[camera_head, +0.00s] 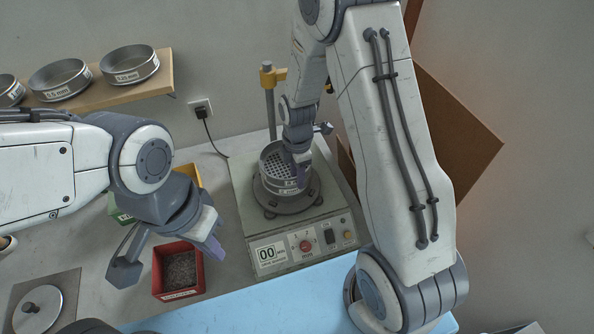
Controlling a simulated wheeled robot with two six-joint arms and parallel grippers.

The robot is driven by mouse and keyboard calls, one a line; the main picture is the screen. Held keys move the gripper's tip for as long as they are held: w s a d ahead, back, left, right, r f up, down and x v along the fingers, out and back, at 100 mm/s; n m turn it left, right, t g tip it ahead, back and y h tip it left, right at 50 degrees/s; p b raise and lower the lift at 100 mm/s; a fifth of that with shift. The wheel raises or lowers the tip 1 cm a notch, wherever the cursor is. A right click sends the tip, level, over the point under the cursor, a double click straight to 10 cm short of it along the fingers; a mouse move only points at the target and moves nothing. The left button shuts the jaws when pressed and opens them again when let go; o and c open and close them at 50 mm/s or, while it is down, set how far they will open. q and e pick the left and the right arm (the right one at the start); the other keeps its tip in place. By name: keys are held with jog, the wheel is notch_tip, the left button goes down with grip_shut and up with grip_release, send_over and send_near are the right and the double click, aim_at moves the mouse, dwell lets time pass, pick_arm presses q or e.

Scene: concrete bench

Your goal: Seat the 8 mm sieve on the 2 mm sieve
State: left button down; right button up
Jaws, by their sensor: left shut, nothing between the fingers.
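The 8 mm sieve (273,161), a round metal sieve with large holes, is on top of the stack on the shaker. The 2 mm sieve (288,191) appears to be the ring just below it, but the small labels are hard to read. I cannot tell whether the two rims are fully seated. My right gripper (302,176) is at the right side of the upper sieve, fingers pointing down over its rim. Its far finger is hidden, so its grip is unclear.
The sieve shaker (240,215) has a post with a yellow clamp (271,77) behind the stack. A red bin (161,270) of dark grains and a green bin (120,213) are left of it. Several sieves stand on a wooden shelf (150,91). A blue mat (240,308) lies in front.

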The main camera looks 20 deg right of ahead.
notch_tip(320, 180, up, 10)
jog(key=b, duration=0.2)
jog(key=shift+r+b, duration=0.25)
jog(key=shift+b, duration=0.15)
jog(key=s+a+f+m+b, duration=0.1)
jog(key=s+a+m+b, duration=0.1)
jog(key=s+a+m, duration=0.2)
jog(key=s+a+f+m+b, duration=0.1)
jog(key=s+a+m+b, duration=0.2)
jog(key=s, duration=0.8)
jog(key=s+a+m+y+b, duration=0.1)
jog(key=s+a+m+b, duration=0.2)
jog(key=s, duration=0.4)
jog(key=shift+s+a+f+m, duration=0.35)
jog(key=shift+a+f+m, duration=0.05)
jog(key=shift+a+m, duration=0.5)
